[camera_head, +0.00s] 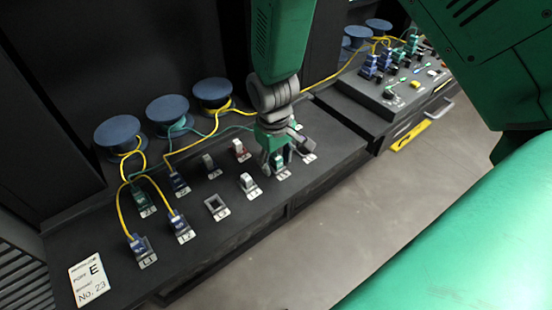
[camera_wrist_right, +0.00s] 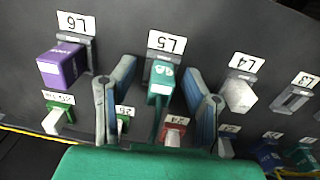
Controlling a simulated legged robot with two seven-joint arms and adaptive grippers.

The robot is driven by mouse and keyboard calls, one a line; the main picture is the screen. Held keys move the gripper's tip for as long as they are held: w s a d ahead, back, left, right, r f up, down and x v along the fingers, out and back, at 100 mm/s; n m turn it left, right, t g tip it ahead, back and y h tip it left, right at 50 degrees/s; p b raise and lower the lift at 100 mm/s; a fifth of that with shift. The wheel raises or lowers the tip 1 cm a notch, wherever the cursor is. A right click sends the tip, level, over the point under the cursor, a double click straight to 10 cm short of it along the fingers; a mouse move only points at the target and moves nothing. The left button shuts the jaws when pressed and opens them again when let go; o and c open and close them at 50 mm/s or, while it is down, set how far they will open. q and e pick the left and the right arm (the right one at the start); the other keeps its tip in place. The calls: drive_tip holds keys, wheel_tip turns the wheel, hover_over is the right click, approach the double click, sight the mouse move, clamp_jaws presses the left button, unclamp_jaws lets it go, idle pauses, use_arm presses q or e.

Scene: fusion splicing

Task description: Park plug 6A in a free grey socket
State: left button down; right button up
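A teal plug (camera_wrist_right: 160,78) sits in the socket labelled L5 (camera_wrist_right: 167,43); its printed mark is too small to read surely as 6A. My right gripper (camera_wrist_right: 160,106) is open, with one blue-grey finger on each side of the teal plug. A gap shows between each finger and the plug. In the head view the right gripper (camera_head: 277,162) hangs over L5 and partly hides the plug. The socket L3 (camera_head: 217,207) is an empty grey frame; it also shows in the right wrist view (camera_wrist_right: 292,98). My left gripper is not in view.
A purple plug (camera_wrist_right: 62,65) sits at L6. A whitish block (camera_wrist_right: 239,95) fills L4. Blue plugs stand at L1 (camera_head: 138,244) and L2 (camera_head: 180,225). The back row holds a red-framed socket (camera_head: 240,152) and others. Blue spools (camera_head: 120,132) with yellow cables stand behind.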

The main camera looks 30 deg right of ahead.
drive_tip(key=shift+w+a, duration=0.1)
drive_tip(key=shift+a+r, duration=0.1)
drive_tip(key=shift+r, duration=0.05)
drive_tip(key=shift+r, duration=0.3)
wheel_tip(320, 180, up, 11)
drive_tip(key=shift+a, duration=0.25)
